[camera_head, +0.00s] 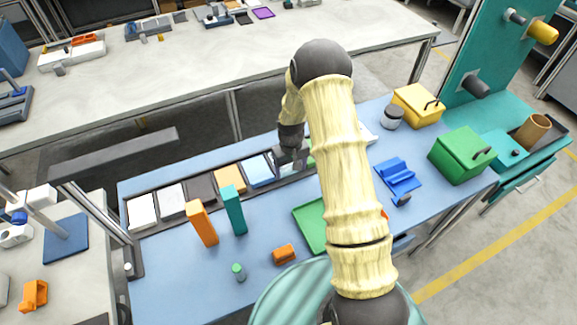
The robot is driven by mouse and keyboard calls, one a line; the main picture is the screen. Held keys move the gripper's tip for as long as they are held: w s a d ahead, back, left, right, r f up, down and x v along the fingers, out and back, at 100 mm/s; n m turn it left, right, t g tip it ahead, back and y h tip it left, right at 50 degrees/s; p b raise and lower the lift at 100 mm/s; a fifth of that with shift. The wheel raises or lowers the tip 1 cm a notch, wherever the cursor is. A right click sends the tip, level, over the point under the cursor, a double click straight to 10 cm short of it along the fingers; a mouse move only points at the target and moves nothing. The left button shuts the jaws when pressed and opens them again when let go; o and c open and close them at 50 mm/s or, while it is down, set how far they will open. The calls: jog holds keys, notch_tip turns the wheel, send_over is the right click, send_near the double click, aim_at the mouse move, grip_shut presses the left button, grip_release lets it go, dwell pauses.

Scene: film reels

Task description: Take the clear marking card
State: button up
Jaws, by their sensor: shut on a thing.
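A row of flat cards lies in a dark rack along the back of the blue table. The clear marking card (288,169) is a pale, see-through piece near the right part of the row, just right of a light blue card (258,171). My gripper (287,160) is over it, pointing down, and its fingers are shut on the card's upper part. The fingers and wrist hide part of the card. I cannot tell whether the card is clear of the rack.
An orange card (230,178), dark card (201,188) and white cards (142,210) fill the row leftward. Upright orange (203,223) and teal (234,210) blocks stand in front. A green tray (309,228) is partly behind my arm. Yellow (415,105) and green (460,155) boxes stand right.

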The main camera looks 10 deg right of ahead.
notch_tip(320, 180, up, 10)
jog(key=b, duration=0.1)
dwell(0.4)
jog(key=shift+s, duration=0.1)
